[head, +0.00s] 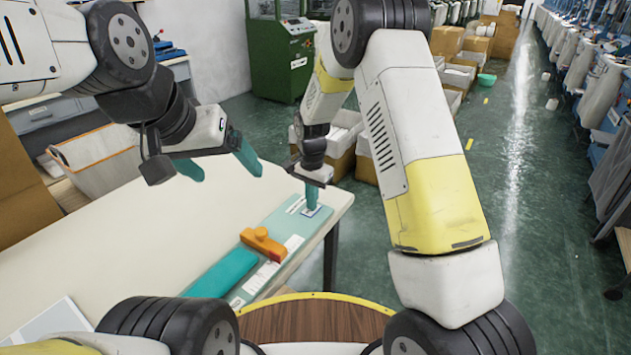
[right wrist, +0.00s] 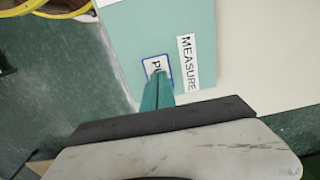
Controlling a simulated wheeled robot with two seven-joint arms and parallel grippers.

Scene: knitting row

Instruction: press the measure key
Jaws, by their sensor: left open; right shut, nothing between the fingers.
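The light teal measuring board (head: 285,225) lies along the right edge of the white table. At its far end a white, blue-edged key pad (head: 318,212) lies partly under my right fingertips. In the right wrist view the key pad (right wrist: 150,66) shows letters partly hidden by my fingers, beside a white MEASURE label (right wrist: 188,62). My right gripper (head: 312,207) is shut, empty and pointing down, its tips at the pad. I cannot tell whether they touch it. My left gripper (head: 228,172) is open and empty above the table, left of the board.
An orange block (head: 262,242) and a dark teal bar (head: 222,274) lie at the board's near part. White paper (head: 50,322) lies at the table's near left. A white bin (head: 100,165) stands behind. The table's middle is clear.

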